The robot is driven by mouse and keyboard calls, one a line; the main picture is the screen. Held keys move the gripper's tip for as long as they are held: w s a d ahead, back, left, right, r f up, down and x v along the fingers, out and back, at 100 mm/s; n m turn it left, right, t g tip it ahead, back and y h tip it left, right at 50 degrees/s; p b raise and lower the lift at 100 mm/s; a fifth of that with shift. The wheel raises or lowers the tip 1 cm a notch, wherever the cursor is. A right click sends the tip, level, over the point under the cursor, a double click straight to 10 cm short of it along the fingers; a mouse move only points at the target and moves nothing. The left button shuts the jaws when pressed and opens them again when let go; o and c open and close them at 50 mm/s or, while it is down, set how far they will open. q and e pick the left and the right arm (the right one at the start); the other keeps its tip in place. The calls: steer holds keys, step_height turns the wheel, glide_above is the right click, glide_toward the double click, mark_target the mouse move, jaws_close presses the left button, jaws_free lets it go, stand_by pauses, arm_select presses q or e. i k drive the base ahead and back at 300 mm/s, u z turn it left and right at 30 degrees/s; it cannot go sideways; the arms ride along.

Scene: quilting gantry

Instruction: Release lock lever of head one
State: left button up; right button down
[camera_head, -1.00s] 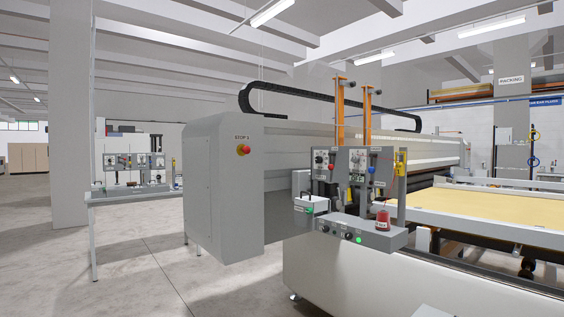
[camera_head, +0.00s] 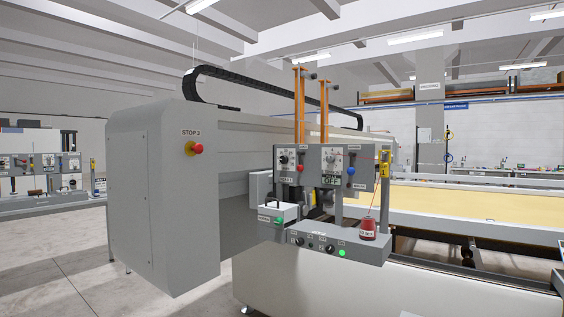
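The quilting gantry's control unit (camera_head: 330,245) shows in the middle of the head view. Above it stand two grey head panels side by side. The right head panel (camera_head: 330,180) has a dial and a blue knob (camera_head: 351,170). The small labels are too blurred to tell which is head one, and I cannot tell which knob belongs to the lock lever. Neither of my grippers is in view.
A red emergency stop (camera_head: 195,148) sits on the grey end housing (camera_head: 150,200). A box with a green button (camera_head: 279,220) and a red spool (camera_head: 368,229) stand on the control unit. A yellow part (camera_head: 385,163) is at its right. Open floor (camera_head: 70,265) lies at the left.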

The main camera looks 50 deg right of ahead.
mark_target(301, 168)
steer(key=z, duration=0.3)
steer(key=i, duration=0.75)
steer(key=z, duration=0.6)
